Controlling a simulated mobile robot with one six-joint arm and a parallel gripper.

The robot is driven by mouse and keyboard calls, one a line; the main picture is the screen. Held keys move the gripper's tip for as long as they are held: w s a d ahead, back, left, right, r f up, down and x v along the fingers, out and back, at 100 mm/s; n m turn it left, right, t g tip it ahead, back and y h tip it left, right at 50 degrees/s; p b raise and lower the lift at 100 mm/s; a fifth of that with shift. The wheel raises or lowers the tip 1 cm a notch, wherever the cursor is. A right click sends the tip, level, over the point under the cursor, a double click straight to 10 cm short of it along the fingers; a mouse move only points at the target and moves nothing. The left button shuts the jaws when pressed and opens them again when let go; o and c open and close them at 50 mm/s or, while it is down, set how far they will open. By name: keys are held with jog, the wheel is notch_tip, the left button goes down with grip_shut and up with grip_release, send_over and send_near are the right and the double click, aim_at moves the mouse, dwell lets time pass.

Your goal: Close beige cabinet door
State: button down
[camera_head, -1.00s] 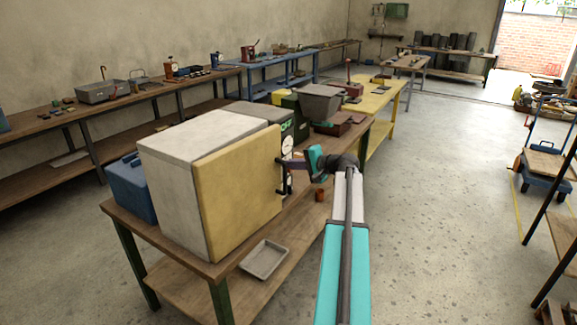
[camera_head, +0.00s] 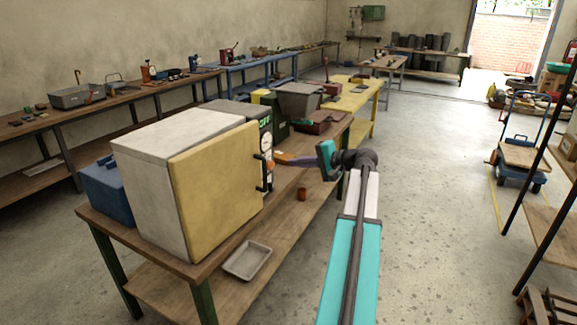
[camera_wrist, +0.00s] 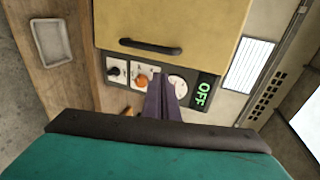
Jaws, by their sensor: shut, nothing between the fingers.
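The cabinet (camera_head: 140,180) is a pale box on a wooden bench, with a beige-yellow door (camera_head: 215,185) on its front. In the wrist view the door (camera_wrist: 170,22) and handle (camera_wrist: 150,47) lie just ahead of my fingers. My gripper (camera_head: 281,158) is shut and empty, right of the handle and apparently clear of it. Its purple fingers (camera_wrist: 162,85) point at the panel beside the door.
A control panel (camera_wrist: 117,72) with knobs, a dial and a green OFF display adjoins the door. A blue box (camera_head: 104,188) is behind the cabinet. Open floor lies right.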

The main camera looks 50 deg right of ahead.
aim_at(260, 179)
jog(key=shift+s+d+r, duration=0.1)
jog(key=shift+s+r, duration=0.05)
jog(key=shift+s, duration=0.3)
notch_tip(260, 179, down, 8)
jog(key=b, duration=0.6)
jog(key=shift+a, duration=0.4)
jog(key=shift+r+p+x, duration=0.15)
jog(key=shift+p+x, duration=0.25)
jog(key=shift+x, duration=1.9)
jog(key=shift+r+p+x, duration=0.15)
jog(key=shift+p+x, duration=0.2)
jog(key=shift+x, duration=1.9)
jog(key=shift+r+p+x, duration=0.2)
jog(key=shift+p+x, duration=0.2)
jog(key=shift+x, duration=1.9)
jog(key=shift+w, duration=0.15)
